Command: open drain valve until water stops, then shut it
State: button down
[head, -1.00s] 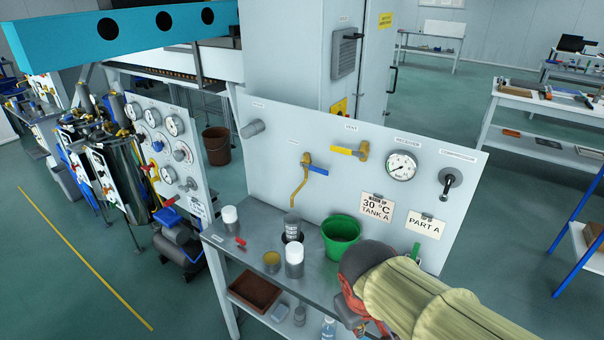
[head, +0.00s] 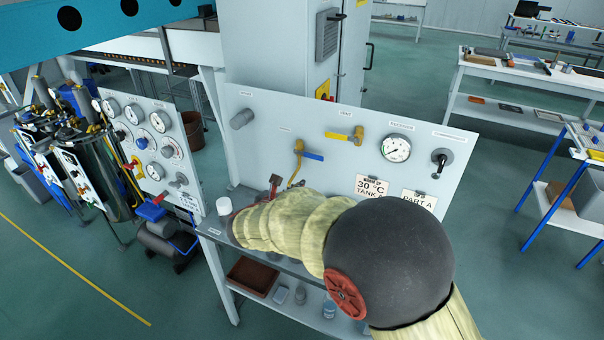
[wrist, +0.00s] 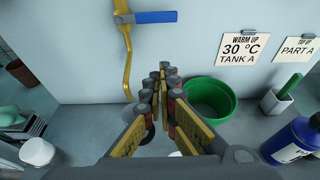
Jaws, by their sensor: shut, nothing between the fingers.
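The drain valve is a brass tap (head: 298,150) with a bent spout, on the white panel. Its blue lever (head: 314,156) points right, across the pipe. In the wrist view the blue lever (wrist: 155,17) is at the top and the brass spout (wrist: 127,55) runs down left of my fingers. My gripper (wrist: 163,70) is shut and empty, below the lever and apart from it. In the head view my gripper (head: 280,184) is just under the tap, partly hidden by my arm. No water stream shows. What stands under the spout is mostly hidden by my fingers.
A green bucket (wrist: 205,97) stands right of my fingers. A yellow-handled vent valve (head: 345,136) and gauge (head: 396,148) are on the panel. A white jar (head: 224,206) stands at the bench's left end.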

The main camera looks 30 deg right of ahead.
aim_at(308, 155)
jog(key=b+x, duration=0.3)
jog(key=x, duration=0.7)
notch_tip(308, 155, up, 4)
jog(key=shift+a+b, duration=0.1)
jog(key=shift+b, duration=0.35)
